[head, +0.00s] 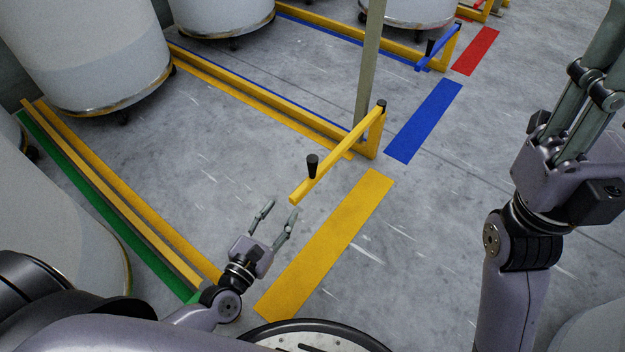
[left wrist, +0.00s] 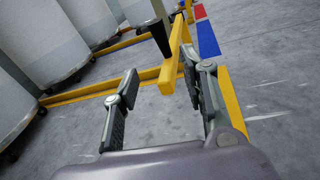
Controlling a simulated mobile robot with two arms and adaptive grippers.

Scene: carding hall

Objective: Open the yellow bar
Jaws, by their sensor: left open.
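The yellow bar (head: 340,155) is a short yellow beam that runs from a post at its far right end to a free end near my left gripper. A black upright handle (head: 312,166) stands on it near the free end. My left gripper (head: 270,212) is open and empty, short of the free end and apart from it. In the left wrist view the bar (left wrist: 174,58) and the black handle (left wrist: 158,32) show beyond the open fingers (left wrist: 162,85). My right gripper (head: 600,90) is raised at the right; its fingertips are cut off by the picture edge.
A yellow floor stripe (head: 325,245) lies right of my left gripper. Yellow rails (head: 130,200) and (head: 270,100) border the bay. Large pale cans (head: 85,50) stand at the back left. A blue bar (head: 440,48) closes off farther away. Open grey floor lies to the right.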

